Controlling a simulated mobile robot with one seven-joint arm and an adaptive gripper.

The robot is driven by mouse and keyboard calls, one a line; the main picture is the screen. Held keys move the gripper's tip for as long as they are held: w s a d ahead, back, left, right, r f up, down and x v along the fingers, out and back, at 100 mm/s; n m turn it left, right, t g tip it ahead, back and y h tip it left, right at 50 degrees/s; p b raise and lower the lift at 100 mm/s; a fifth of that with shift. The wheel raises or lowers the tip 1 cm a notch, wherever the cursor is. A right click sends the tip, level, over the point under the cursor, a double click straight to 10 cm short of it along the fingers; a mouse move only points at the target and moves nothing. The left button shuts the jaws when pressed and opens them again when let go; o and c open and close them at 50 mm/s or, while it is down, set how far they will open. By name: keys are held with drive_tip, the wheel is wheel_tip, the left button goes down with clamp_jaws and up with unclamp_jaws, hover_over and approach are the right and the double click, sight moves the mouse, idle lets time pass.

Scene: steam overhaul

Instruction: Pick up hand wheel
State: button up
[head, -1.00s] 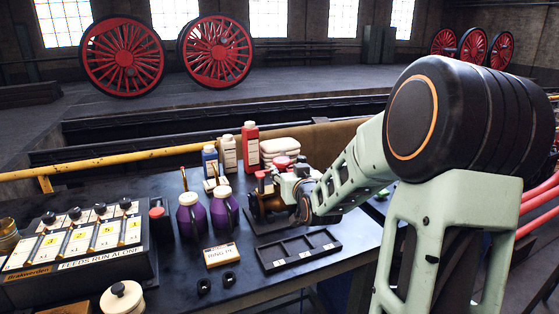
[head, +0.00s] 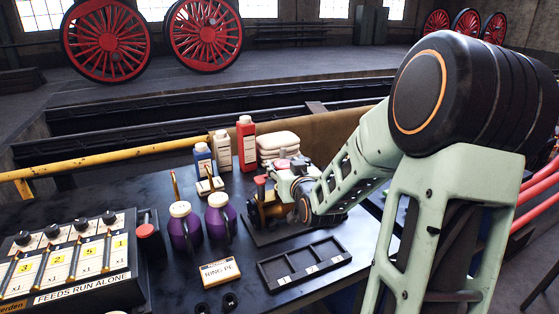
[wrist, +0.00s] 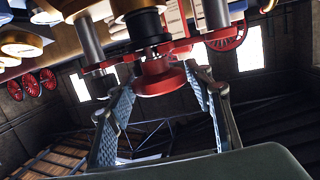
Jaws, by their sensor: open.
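The red hand wheel (wrist: 160,79) shows in the wrist view at the upper middle, below a black collar and a red crossbar. My gripper (wrist: 163,88) is open, with one finger on each side of the wheel. I cannot tell whether either finger touches it. In the head view my gripper (head: 292,181) is at the brass and grey fitting (head: 268,208) on the bench. My arm and gripper hide part of the fitting there, and I cannot single out the wheel for sure.
Two purple jugs (head: 184,230) stand left of the fitting. Bottles (head: 246,143) and a white stack (head: 279,146) stand behind. A black divided tray (head: 304,264) and a labelled box (head: 220,272) lie in front. A feed panel (head: 68,255) is at the left.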

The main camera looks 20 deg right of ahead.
drive_tip(key=shift+w, duration=0.25)
drive_tip(key=shift+s, duration=0.1)
drive_tip(key=shift+c, duration=0.4)
drive_tip(key=c, duration=1)
